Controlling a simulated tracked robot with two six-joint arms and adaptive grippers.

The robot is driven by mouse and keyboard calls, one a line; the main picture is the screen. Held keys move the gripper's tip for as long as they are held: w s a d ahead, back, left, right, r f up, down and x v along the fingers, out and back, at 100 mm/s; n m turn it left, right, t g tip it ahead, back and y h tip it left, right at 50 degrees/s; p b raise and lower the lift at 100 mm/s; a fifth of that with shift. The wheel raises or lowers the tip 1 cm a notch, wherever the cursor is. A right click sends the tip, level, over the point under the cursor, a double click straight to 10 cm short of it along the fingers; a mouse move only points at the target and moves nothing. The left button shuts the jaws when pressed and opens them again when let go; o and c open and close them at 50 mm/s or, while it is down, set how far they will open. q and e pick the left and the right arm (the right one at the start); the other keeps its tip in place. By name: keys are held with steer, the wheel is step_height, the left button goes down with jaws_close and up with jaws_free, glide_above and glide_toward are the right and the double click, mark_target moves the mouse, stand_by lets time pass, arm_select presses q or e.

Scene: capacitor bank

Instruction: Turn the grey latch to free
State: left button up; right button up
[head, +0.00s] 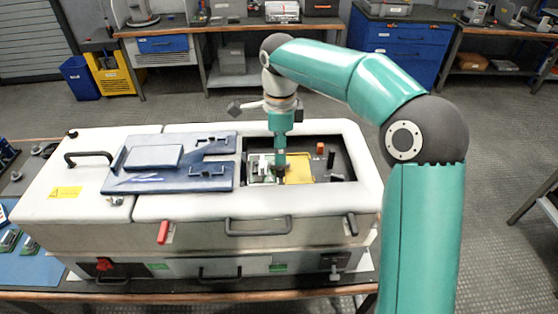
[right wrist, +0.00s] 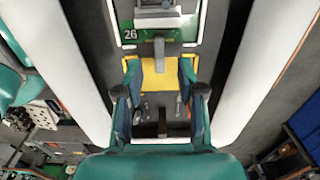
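A grey latch (right wrist: 159,48), a short upright lever in this view, sits at the edge of the green module marked 26 (right wrist: 128,36), above a yellow plate (right wrist: 150,80). My right gripper (right wrist: 160,66) is open, with one finger on each side of the yellow plate and the latch's lower end between the tips. I cannot tell whether a finger touches the latch. In the head view my right gripper (head: 280,166) points straight down into the case's open bay, and the latch is hidden or too small there. My left gripper is not in view.
The white case (head: 330,205) stands on a bench. A blue panel (head: 170,165) lies on its lid left of the bay. An orange block (head: 320,146) and dark posts stand in the bay. A red lever (head: 163,232) and a dark handle (head: 258,226) are on the front.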

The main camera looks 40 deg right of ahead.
steer(key=shift+f, duration=1.75)
jaws_close()
steer(key=shift+a, duration=0.1)
